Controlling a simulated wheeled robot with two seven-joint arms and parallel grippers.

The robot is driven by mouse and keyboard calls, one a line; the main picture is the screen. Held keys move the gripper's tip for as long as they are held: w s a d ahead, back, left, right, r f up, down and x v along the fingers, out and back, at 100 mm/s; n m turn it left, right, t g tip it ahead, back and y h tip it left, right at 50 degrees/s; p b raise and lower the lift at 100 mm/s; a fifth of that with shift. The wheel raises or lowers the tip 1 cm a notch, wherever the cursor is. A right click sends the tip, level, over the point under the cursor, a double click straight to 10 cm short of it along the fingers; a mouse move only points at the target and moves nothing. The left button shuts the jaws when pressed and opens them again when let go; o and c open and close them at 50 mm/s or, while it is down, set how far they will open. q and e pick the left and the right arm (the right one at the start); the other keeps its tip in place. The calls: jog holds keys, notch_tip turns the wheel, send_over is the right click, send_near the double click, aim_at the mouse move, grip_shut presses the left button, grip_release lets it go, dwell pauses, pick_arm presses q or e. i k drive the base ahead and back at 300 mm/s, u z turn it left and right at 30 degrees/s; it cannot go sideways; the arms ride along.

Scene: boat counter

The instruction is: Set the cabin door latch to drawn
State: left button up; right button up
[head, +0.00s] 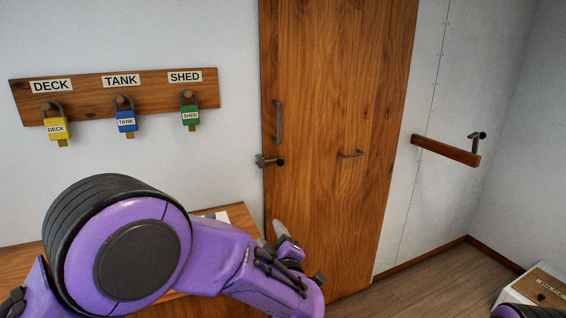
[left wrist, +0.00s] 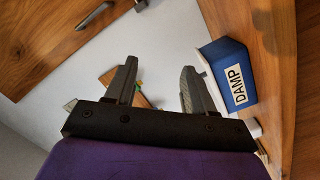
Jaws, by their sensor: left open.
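The cabin door (head: 335,100) is a tall wooden panel that looks closed. A grey latch (head: 268,161) with a dark round knob sits at the door's left edge. The knob points right, over the door face. A vertical grey handle (head: 278,120) is just above it. My left gripper (head: 277,233) is below the latch, apart from it, near the counter. In the left wrist view my left gripper (left wrist: 160,85) is open, with nothing between its fingers. A wooden panel with a grey handle (left wrist: 95,15) shows at that view's upper left. My right gripper is out of view.
Yellow (head: 57,129), blue (head: 126,121) and green (head: 190,116) padlocks hang on a labelled board (head: 90,98). A blue DAMP box (left wrist: 228,72) is close to the left gripper. A wooden counter (head: 20,262) lies under my left arm. A wooden rail (head: 445,150) is at the right.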

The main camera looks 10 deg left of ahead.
aim_at(279, 162)
jog(key=i, duration=0.95)
